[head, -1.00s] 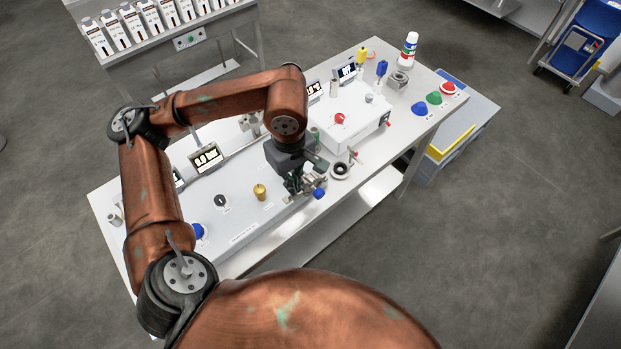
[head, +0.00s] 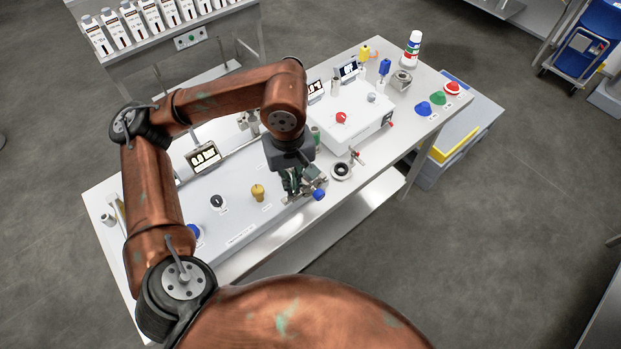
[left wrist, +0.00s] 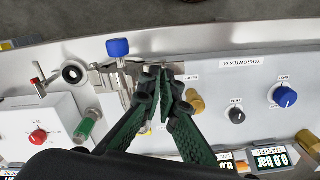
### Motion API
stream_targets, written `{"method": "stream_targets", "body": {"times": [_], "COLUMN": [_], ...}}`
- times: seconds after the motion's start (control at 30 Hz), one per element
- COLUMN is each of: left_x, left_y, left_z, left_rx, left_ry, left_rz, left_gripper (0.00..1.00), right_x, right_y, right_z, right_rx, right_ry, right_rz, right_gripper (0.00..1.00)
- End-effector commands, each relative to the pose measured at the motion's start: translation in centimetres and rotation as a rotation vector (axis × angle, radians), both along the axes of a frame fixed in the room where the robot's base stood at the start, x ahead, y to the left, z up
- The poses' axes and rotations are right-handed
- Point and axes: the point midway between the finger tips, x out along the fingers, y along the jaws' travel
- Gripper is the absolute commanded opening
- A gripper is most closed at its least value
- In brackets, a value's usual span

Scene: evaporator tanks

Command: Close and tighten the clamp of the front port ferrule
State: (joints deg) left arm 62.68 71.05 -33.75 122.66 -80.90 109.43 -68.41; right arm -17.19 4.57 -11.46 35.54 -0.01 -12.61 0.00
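My left gripper (head: 300,190) is low over the front edge of the grey panel, beside a metal clamp with a blue knob (head: 319,194). In the left wrist view its dark green fingertips (left wrist: 155,76) are close together around a thin metal part. I cannot tell whether they grip it or stand apart from it. The blue knob (left wrist: 117,47) also shows there, left of the fingertips, with bright metal of the clamp (left wrist: 112,75) below it. The fingers hide much of the clamp and the front port ferrule, so I cannot tell how far the clamp is shut. My right gripper is not visible.
A black ring (head: 341,171) with a red-tipped clamp (head: 357,157) stands right of the gripper. A brass knob (head: 258,193) is to its left, and a white box with a red knob (head: 341,117) behind. Coloured cones (head: 438,98) stand at the table's far right.

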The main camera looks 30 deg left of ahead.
Motion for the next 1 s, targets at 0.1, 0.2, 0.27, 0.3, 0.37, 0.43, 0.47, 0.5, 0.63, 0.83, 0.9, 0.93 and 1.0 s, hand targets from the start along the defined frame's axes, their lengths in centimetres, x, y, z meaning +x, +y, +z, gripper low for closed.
{"method": "stream_targets", "body": {"times": [0.1,0.2,0.27,0.3,0.37,0.43,0.47,0.5,0.63,0.83,0.9,0.93,1.0], "left_x": [0.0,-0.1,-0.1,-0.1,-0.1,-0.1,0.0,0.0,0.0,-0.1,-0.1,-0.1,-0.1], "left_y": [0.0,0.0,0.0,0.0,0.0,0.0,0.0,0.0,0.0,0.0,0.0,0.0,0.0], "left_z": [-0.3,-0.1,-0.1,-0.1,-0.1,-0.1,-0.2,-0.3,-0.4,-0.1,-0.1,-0.1,-0.1], "left_rx": [0.001,0.001,0.001,0.001,0.001,0.001,0.001,0.0,0.0,0.0,0.0,0.0,0.0], "left_ry": [0.004,0.004,0.003,0.004,0.003,0.004,0.004,0.004,0.004,0.004,0.004,0.004,0.004], "left_rz": [-0.069,-0.086,-0.085,-0.085,-0.084,-0.09,-0.1,-0.124,-0.22,-0.279,-0.278,-0.278,-0.278], "left_gripper": [0.0,0.0,0.0,0.0,0.0,0.0,0.0,0.0,0.0,0.0,0.0,0.0,0.0], "right_x": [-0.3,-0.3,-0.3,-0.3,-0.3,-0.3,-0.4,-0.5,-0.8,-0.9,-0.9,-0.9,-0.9], "right_y": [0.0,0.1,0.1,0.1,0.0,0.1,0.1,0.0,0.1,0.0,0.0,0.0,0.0], "right_z": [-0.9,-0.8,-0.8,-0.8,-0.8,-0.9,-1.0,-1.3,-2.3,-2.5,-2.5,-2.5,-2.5], "right_rx": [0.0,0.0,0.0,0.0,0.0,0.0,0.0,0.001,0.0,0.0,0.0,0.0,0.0], "right_ry": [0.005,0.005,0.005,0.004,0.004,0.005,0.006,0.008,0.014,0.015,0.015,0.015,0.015], "right_rz": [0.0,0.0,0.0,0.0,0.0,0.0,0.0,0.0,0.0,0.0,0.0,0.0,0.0], "right_gripper": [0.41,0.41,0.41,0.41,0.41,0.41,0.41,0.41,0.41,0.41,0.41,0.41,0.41]}}
